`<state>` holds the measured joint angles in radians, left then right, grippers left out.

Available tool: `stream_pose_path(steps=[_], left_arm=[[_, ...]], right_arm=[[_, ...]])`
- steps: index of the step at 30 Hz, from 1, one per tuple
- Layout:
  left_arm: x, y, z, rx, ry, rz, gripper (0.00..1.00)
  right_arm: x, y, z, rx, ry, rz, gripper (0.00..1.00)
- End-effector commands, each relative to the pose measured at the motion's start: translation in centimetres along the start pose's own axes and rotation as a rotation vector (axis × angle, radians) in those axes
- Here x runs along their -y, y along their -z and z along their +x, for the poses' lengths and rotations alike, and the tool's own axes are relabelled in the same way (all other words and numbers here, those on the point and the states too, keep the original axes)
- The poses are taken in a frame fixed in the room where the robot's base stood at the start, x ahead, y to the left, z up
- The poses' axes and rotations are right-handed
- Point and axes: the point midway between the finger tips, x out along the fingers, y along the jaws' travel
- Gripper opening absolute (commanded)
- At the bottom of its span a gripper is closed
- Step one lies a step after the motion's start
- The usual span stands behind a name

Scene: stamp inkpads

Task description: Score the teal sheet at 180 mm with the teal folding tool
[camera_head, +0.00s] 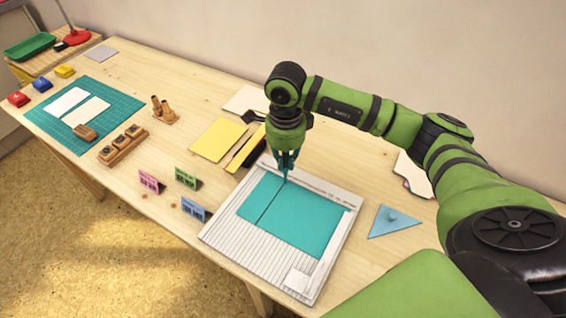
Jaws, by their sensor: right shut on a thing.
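The teal sheet (310,222) lies flat on a white grooved scoring board (222,231). A dark straight line runs across the sheet, from near its far edge towards its near edge. My right gripper (287,160) is over the far edge of the board, shut on the teal folding tool (286,175). The tool points down, its tip at or just above the sheet by the far end of the dark line. I cannot tell whether it touches. The gripper hides the tool's upper part. My left gripper is not in view.
Pink (151,181), green (187,179) and blue (195,210) tent cards stand left of the board. A blue triangle with a knob (391,220) lies to its right. Yellow sheets (217,139) lie behind left. A teal cutting mat (53,125) and stamps are further left.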

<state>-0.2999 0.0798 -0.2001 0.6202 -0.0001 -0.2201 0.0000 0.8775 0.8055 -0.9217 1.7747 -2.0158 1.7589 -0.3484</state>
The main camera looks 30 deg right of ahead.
Motion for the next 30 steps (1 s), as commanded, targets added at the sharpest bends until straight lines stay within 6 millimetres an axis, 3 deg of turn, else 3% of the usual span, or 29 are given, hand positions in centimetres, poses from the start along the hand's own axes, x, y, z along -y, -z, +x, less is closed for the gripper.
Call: stream_pose_path(steps=[12, 30], left_arm=[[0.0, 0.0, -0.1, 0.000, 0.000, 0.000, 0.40], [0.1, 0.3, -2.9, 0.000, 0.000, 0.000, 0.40]], right_arm=[[0.1, 0.1, -0.3, -0.001, 0.000, 0.001, 0.00], [0.2, 0.1, -4.9, 0.000, 0.001, 0.000, 0.00]])
